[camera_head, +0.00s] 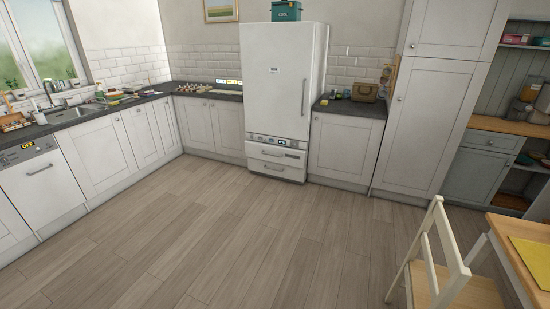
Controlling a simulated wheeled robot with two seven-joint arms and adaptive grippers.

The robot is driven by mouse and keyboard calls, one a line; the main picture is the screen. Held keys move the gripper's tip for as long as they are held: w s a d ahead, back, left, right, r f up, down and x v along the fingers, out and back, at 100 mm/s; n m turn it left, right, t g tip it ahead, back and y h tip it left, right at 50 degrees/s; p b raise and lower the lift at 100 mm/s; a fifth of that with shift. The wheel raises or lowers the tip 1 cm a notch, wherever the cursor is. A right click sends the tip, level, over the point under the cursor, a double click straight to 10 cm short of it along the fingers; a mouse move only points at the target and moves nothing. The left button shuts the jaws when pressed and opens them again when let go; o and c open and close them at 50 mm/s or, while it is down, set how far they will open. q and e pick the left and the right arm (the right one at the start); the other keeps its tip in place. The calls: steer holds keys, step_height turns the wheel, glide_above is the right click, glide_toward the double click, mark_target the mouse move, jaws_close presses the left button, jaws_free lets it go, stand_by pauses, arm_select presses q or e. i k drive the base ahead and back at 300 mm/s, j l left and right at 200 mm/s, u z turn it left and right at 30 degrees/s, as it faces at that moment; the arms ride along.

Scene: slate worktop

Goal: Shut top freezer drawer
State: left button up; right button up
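A white fridge-freezer (285,80) stands against the back wall, with its tall upper door closed. Below that door is a strip with small controls (277,141). Under the strip are two freezer drawers at the bottom, the top freezer drawer (276,154) and the lower drawer (276,168), each with a horizontal handle. The drawer fronts seem to stand slightly forward of the body, but from this distance I cannot tell how far the top one is open. Neither of my grippers is in view.
The wooden floor (220,230) in front of the fridge is clear. A white chair (440,265) and a table (530,255) stand at the lower right. Base cabinets (345,148) flank the fridge, and a dishwasher (42,188) is at the left. A green box (286,11) sits on top of the fridge.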

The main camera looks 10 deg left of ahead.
mark_target(294, 157)
steer(key=i+j+u, duration=0.3)
steer(key=i, duration=0.35)
steer(key=i+u, duration=0.35)
steer(key=i, duration=1.1)
steer(key=i+u, duration=0.1)
steer(key=i, duration=0.75)
steer(key=i+l, duration=0.15)
steer(key=i, duration=0.7)
steer(key=i+l, duration=0.1)
steer(key=i, duration=0.75)
steer(key=j+u, duration=0.05)
